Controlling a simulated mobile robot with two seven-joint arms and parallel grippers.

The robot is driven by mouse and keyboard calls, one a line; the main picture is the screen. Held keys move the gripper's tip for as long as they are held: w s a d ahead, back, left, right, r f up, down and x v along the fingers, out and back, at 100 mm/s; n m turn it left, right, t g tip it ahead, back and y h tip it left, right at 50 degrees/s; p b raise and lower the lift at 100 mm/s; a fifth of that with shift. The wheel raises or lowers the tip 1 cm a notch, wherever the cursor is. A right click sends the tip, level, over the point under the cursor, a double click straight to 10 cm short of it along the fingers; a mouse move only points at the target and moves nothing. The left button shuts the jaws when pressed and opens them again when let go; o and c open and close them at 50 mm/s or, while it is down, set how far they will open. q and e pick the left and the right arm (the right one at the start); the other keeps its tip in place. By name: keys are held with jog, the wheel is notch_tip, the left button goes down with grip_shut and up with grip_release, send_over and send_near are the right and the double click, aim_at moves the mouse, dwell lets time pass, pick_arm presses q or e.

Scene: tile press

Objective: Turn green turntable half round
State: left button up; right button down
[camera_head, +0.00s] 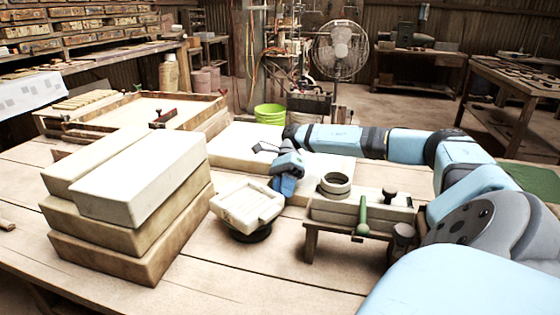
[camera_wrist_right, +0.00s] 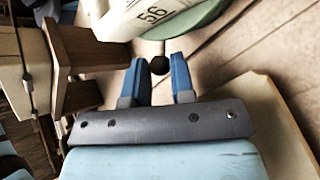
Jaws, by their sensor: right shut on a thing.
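The turntable shows its green disc (camera_wrist_right: 208,22) in the right wrist view, with a short rod and a black knob (camera_wrist_right: 160,65) at its edge. A pale block marked "56" (camera_wrist_right: 150,20) sits on the disc. In the head view, a square pale mould (camera_head: 247,205) stands on the dark round turntable base (camera_head: 248,234). My right gripper (camera_wrist_right: 159,62) has its blue fingers on both sides of the knob and is shut on it. In the head view, my right gripper (camera_head: 284,186) is at the mould's far right corner. My left gripper is not in view.
Stacked pale and wooden blocks (camera_head: 130,210) stand left of the turntable. A low wooden stand (camera_head: 340,212) with a ring (camera_head: 336,184) and a green-handled part (camera_head: 362,216) is close on the right. A pale slab (camera_head: 235,143) lies behind. The table front is clear.

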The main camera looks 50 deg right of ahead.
jog(key=c, duration=1)
grip_release()
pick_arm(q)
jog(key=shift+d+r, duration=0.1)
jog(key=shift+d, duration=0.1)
pick_arm(e)
jog(key=shift+d+r, duration=0.1)
jog(key=shift+r, duration=0.1)
